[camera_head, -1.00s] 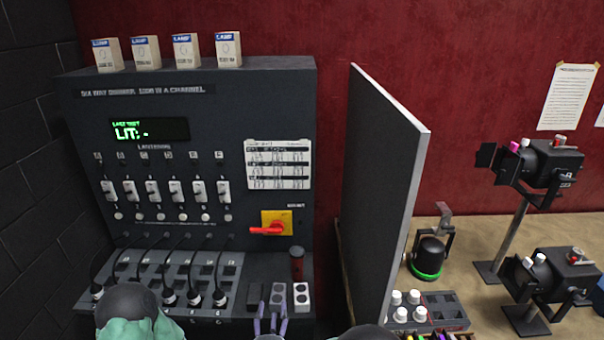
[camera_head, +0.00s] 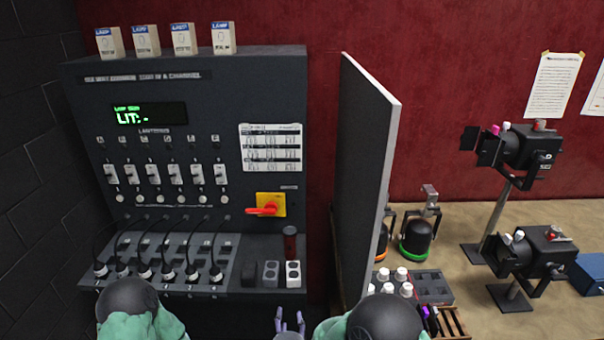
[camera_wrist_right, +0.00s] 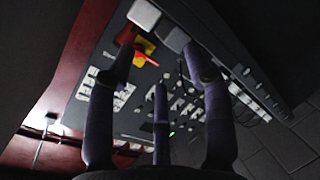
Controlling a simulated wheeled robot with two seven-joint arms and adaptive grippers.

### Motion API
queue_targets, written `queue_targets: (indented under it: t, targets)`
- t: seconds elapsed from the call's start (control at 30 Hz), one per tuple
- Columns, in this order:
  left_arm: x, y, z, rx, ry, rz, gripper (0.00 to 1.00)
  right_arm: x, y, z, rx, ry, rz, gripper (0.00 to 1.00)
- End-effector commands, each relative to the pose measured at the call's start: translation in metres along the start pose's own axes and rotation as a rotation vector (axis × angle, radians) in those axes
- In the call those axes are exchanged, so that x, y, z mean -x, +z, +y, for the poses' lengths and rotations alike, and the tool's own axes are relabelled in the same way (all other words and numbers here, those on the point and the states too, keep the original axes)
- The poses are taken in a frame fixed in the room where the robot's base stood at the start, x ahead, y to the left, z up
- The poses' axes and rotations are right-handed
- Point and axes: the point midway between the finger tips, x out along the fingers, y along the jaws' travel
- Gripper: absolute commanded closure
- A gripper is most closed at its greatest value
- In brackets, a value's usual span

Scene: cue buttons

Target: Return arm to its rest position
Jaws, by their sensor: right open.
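My right gripper (camera_head: 289,322) shows at the bottom middle of the head view, its fingers pointing up, open and empty. It is below and in front of the dimmer rack's lower ledge, apart from it. In the right wrist view the spread fingers (camera_wrist_right: 160,85) have nothing between them. The dimmer rack (camera_head: 225,110) stands ahead with a display (camera_head: 149,115) reading "LIT: -", a row of faders and a red rotary handle (camera_head: 264,210) on a yellow plate. My left gripper is not in view.
Several plugs with black cables sit in the patch ledge (camera_head: 120,265). A grey divider panel (camera_head: 365,170) stands right of the rack. Beyond it are lanterns (camera_head: 525,150), a green-ringed lamp (camera_head: 415,240) and a tray of white knobs (camera_head: 432,287). Several lamp boxes (camera_head: 145,40) stand on top.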

Motion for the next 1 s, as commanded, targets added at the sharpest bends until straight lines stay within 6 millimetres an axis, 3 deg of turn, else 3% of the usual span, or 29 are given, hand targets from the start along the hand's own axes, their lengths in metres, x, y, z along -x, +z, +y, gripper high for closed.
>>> queue_targets:
  t: [0.27, 0.47, 0.6, 0.8, 1.0]
  targets:
    - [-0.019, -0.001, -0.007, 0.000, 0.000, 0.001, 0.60, -0.007, 0.086, -0.092, -0.422, -0.330, -0.132, 0.48]
    - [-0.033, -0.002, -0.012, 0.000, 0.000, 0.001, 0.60, 0.029, 0.153, -0.173, -0.838, -0.601, -0.372, 0.48]
    - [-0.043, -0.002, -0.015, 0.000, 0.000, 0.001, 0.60, 0.072, 0.191, -0.221, -1.115, -0.754, -0.602, 0.48]
    - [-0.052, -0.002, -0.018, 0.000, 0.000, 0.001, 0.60, 0.134, 0.219, -0.262, -1.393, -0.883, -0.913, 0.48]
    - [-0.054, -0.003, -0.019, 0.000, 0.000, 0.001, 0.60, 0.161, 0.226, -0.274, -1.493, -0.922, -1.054, 0.48]
